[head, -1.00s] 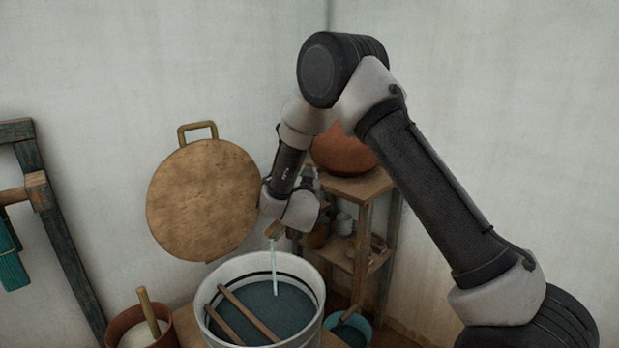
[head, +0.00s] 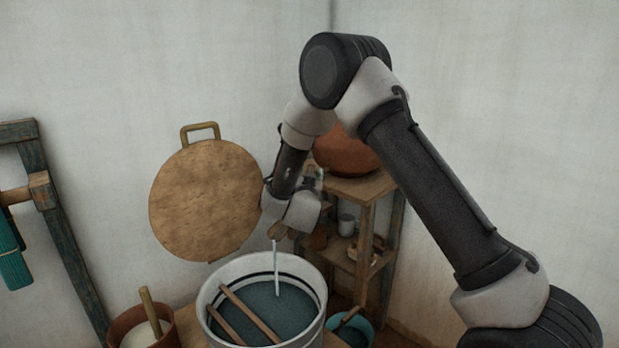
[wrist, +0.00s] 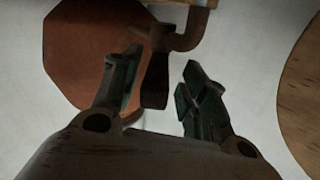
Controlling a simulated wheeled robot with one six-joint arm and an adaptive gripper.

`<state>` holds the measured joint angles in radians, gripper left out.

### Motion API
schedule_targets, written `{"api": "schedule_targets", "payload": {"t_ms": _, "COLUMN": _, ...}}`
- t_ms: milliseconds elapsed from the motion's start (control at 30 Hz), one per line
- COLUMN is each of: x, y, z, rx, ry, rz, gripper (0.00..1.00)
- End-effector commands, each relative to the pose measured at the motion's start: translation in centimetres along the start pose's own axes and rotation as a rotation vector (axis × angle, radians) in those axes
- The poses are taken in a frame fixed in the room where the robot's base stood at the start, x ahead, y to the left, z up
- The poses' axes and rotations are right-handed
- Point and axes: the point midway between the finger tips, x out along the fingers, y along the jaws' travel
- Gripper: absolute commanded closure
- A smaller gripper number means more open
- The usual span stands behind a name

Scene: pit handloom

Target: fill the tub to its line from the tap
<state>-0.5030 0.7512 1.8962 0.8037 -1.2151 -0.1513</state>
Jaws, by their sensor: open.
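The white tub (head: 316,328) stands below the tap, with dark blue-grey liquid (head: 283,304) in it. A dark line (head: 270,276) runs around its inside wall, and the liquid at the far side looks a little below it. A thin stream of water (head: 276,262) falls from the tap spout (head: 278,232) into the tub. In the wrist view, the brown tap (wrist: 187,38) sits before a round terracotta pot (wrist: 75,55), and its handle (wrist: 155,88) hangs between the fingers. My gripper (wrist: 160,88) is open, with a finger on each side of the handle; contact is unclear.
Two wooden sticks (head: 250,314) lie across the tub. A brown pot (head: 130,340) with a stick stands left, a blue bowl (head: 361,325) right. A wooden shelf (head: 362,188) carries the terracotta pot; a round wooden board (head: 205,200) is at the wall.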

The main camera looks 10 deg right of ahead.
Motion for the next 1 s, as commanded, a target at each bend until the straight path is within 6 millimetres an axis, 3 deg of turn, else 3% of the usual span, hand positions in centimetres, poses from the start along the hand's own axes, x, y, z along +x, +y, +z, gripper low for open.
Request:
{"api": "schedule_targets", "payload": {"t_ms": 167, "x": -2.1, "y": -0.1, "z": 0.0, "rx": -0.002, "ry": -0.002, "rz": -0.003, "gripper": 0.57}}
{"api": "schedule_targets", "payload": {"t_ms": 400, "x": -7.5, "y": -0.2, "z": 0.0, "rx": -0.002, "ry": -0.002, "rz": -0.004, "gripper": 0.57}}
{"api": "schedule_targets", "payload": {"t_ms": 600, "x": -10.8, "y": -0.1, "z": 0.0, "rx": 0.000, "ry": 0.000, "rz": -0.002, "gripper": 0.57}}
{"api": "schedule_targets", "payload": {"t_ms": 1000, "x": -11.9, "y": 0.0, "z": 0.0, "rx": 0.001, "ry": 0.001, "rz": 0.000, "gripper": 0.57}}
